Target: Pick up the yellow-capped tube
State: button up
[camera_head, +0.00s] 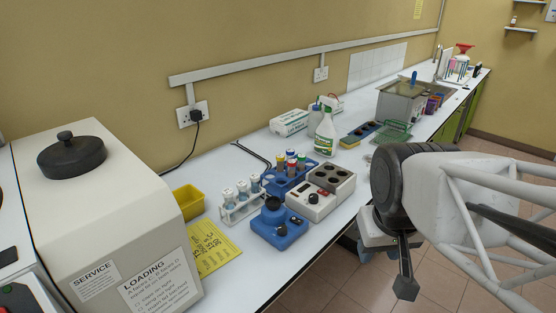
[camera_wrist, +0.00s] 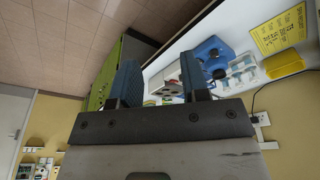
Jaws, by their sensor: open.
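In the camera_head view, a small tube with a yellow cap (camera_head: 281,157) stands upright in a blue rack (camera_head: 279,187) on the white bench. Tubes with differently coloured caps stand close beside it in the same rack. My gripper (camera_wrist: 159,60) shows in the wrist view with its two blue fingers spread apart and nothing between them. In the camera_head view my gripper is partly hidden under my arm, off the bench's front edge, to the right of the rack and well apart from it. I cannot make out the yellow-capped tube in the wrist view.
A white rack of white-capped tubes (camera_head: 241,207), a blue mixer (camera_head: 278,227) and a grey heating block (camera_head: 331,181) stand close around the blue rack. A spray bottle (camera_head: 326,137) is behind. A large cream machine (camera_head: 110,220) fills the left. The floor before the bench is clear.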

jog(key=w+a+r+n, duration=0.1)
jog(key=w+r+n, duration=0.15)
jog(key=w, duration=0.55)
jog(key=w+a+r+n, duration=0.1)
jog(key=w+n, duration=0.2)
jog(key=w, duration=0.5)
jog(key=n+g, duration=0.3)
jog(key=n, duration=1.1)
send_over(280, 156)
notch_tip(280, 156, down, 14)
jog(key=shift+r, duration=0.1)
jog(key=shift+w, duration=0.2)
jog(key=shift+f, duration=0.25)
jog(key=shift+f, duration=1.15)
jog(key=shift+f, duration=0.15)
